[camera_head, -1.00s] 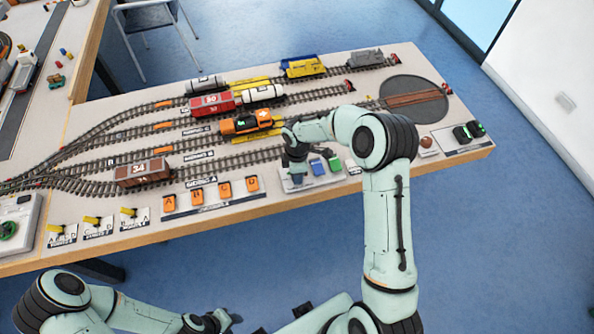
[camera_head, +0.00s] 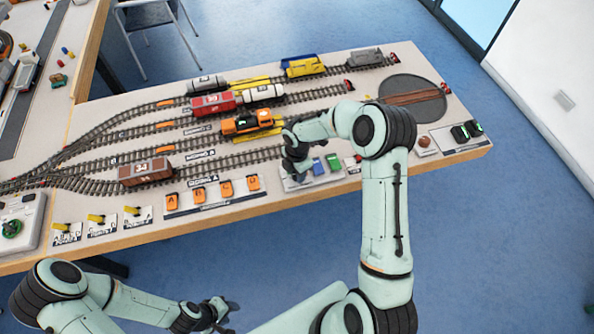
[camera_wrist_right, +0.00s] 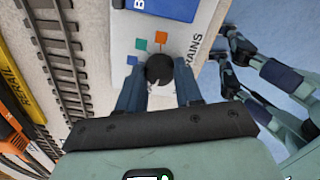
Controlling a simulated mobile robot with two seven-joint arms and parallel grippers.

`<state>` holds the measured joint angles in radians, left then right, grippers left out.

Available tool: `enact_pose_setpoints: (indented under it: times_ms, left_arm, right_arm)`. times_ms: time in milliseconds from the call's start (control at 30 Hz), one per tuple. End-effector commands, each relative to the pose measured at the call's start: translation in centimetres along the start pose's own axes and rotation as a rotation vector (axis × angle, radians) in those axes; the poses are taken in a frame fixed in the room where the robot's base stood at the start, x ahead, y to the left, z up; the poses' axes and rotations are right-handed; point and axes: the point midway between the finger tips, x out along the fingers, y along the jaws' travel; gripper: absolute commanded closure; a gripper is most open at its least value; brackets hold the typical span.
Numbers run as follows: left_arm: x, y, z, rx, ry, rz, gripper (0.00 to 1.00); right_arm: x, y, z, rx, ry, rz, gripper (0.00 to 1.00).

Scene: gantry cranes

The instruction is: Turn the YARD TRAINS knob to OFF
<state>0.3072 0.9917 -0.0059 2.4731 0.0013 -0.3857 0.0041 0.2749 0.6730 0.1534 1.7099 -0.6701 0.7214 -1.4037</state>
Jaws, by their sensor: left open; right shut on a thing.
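The YARD TRAINS knob (camera_wrist_right: 160,68) is a dark round knob on a pale panel (camera_wrist_right: 190,30), with the word TRAINS readable beside it. Teal, orange and blue squares are printed by the knob. My right gripper (camera_wrist_right: 159,85) is shut on the knob, one finger on each side; the knob's pointer and setting cannot be read. In the head view my right gripper (camera_head: 293,163) is over the left part of the panel at the table's front edge and hides the knob. My left gripper (camera_head: 222,310) is open and empty, low in front of the table.
Orange lettered buttons (camera_head: 226,187) lie to the left, yellow levers (camera_head: 96,218) further left. Tracks with a brown wagon (camera_head: 146,172) and an orange locomotive (camera_head: 246,121) lie behind.

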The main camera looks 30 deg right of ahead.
Motion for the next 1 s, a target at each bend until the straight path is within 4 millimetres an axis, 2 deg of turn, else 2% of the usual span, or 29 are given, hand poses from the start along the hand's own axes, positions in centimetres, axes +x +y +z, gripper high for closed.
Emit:
enact_pose_setpoints:
  times_ms: [333,367,400,433,767,867,1000]
  left_arm:
    - [0.0,0.0,0.0,0.000,0.000,0.000,0.57]
    - [0.0,0.0,0.0,0.000,0.000,0.000,0.57]
    - [0.0,0.0,0.0,0.000,0.000,0.000,0.57]
    - [0.0,0.0,0.0,0.000,0.000,0.000,0.57]
    - [0.0,0.0,0.0,0.000,0.000,0.000,0.57]
    - [-0.1,0.0,-0.1,0.000,0.001,0.000,0.57]
    - [-0.2,0.1,-0.2,0.001,0.002,0.001,0.57]
  right_arm:
    - [-0.2,0.2,0.1,-0.001,-0.001,0.006,0.96]
    - [-0.2,0.2,0.1,-0.001,-0.001,0.006,0.55]
    - [-0.2,0.2,0.1,-0.001,-0.001,0.006,0.42]
    - [-0.2,0.2,0.0,-0.001,-0.001,0.006,0.40]
    - [-0.3,0.1,0.0,0.000,-0.001,0.002,0.40]
    - [-1.4,0.1,0.1,0.000,-0.002,0.004,0.40]
    - [-4.1,0.2,0.1,-0.001,-0.002,0.008,0.40]
